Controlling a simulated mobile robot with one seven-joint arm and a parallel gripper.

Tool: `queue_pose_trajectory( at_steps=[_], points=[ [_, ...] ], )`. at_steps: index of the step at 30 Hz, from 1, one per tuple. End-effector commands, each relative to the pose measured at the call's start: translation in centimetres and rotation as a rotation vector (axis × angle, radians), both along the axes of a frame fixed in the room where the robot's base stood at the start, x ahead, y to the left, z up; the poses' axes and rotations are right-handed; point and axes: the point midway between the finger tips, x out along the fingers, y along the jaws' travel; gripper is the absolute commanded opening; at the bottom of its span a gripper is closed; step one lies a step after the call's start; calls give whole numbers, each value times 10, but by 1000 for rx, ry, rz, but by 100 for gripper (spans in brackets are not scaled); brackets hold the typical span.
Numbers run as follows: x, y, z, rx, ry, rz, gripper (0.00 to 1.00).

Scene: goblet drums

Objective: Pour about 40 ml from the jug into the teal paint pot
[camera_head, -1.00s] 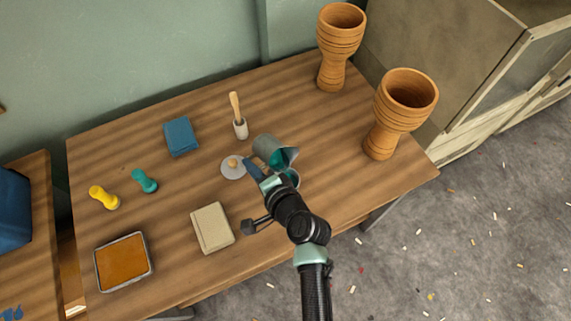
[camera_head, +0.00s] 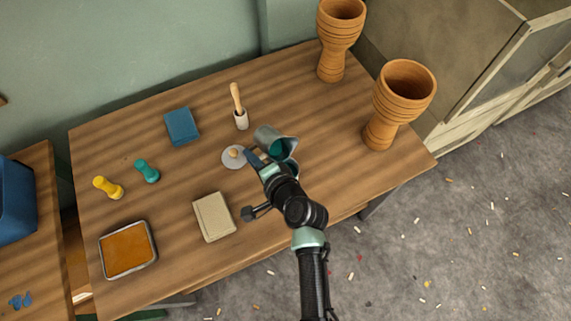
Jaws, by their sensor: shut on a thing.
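My gripper (camera_head: 260,160) is shut on a grey metal jug (camera_head: 268,136) above the right-middle of the table. The jug is tilted, its mouth turned to the right and toward me, and teal liquid (camera_head: 282,147) shows inside. Just below the jug's mouth, a small round vessel with a teal inside (camera_head: 291,165) shows partly; it seems to be the teal paint pot. The jug and my gripper hide much of it. I cannot make out a stream between them, nor the level in the pot.
A round lid with a knob (camera_head: 232,157) lies just left of my gripper. Two goblet drums (camera_head: 400,100) stand right. A beige book (camera_head: 214,217), blue block (camera_head: 182,126) and orange tray (camera_head: 152,265) lie left.

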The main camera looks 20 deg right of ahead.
Motion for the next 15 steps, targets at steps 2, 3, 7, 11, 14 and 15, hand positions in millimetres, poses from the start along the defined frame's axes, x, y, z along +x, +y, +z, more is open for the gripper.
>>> queue_pose_trajectory(
  at_steps=[2,3,7,11,14,15],
  points=[
    [0,0,1,-1,-1,0,0],
    [1,0,2,-2,1,0,0],
    [1,0,4,-7,23,0,0],
    [2,0,5,-15,66,1,0],
    [3,1,4,-22,105,1,0],
    [3,0,4,-27,118,2,0]
  ],
)
